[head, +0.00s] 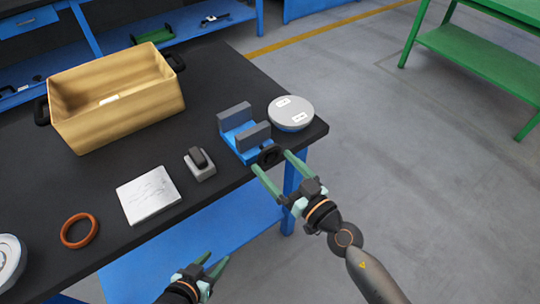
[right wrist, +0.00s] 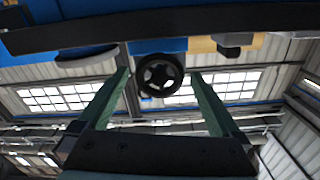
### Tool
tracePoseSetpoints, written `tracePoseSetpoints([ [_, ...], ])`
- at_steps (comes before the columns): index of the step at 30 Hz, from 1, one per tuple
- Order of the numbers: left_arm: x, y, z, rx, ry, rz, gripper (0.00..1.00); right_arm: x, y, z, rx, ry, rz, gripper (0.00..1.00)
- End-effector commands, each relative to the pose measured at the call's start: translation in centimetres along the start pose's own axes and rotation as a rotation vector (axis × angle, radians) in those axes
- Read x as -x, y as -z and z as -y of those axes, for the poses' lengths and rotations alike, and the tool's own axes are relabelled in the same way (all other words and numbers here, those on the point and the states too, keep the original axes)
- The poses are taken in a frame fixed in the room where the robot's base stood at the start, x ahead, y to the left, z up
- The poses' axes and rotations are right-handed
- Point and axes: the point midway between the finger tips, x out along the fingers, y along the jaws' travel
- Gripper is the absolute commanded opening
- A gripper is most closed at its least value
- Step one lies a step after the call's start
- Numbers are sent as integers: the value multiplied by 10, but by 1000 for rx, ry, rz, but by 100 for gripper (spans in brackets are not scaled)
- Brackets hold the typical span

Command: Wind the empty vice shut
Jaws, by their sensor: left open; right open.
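The blue vice (head: 246,146) stands at the near right corner of the dark table. Its two grey jaws (head: 236,116) are apart with an empty gap between them. Its black handwheel (head: 270,156) faces the table's front edge. My right gripper (head: 274,161) is open, with its green fingers on either side of the handwheel. In the right wrist view the handwheel (right wrist: 160,74) shows between the two fingertips with space on both sides; I see no contact. My left gripper (head: 211,264) is open and empty, low in front of the table, away from the vice.
A round grey-topped part (head: 290,113) stands right of the vice at the table corner.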

Motion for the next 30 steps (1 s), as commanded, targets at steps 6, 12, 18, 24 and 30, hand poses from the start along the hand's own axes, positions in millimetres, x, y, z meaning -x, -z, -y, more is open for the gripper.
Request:
tracePoseSetpoints([
  [6, 0, -11, 0, 3, 0, 20, 50, -24, 0, 0, -2, 1, -1, 100],
  [12, 1, -13, -1, 4, 0, 26, 50, -29, 0, 0, -1, 0, 0, 100],
  [18, 1, -11, -1, 4, -1, 23, 50, -29, 0, 0, -1, 0, 0, 97],
  [24, 1, -7, -1, 4, -1, 14, 50, -29, 0, 0, -1, 0, 0, 74],
  [30, 0, -4, -1, 3, -1, 8, 50, -28, 0, 0, -1, 0, 0, 52],
])
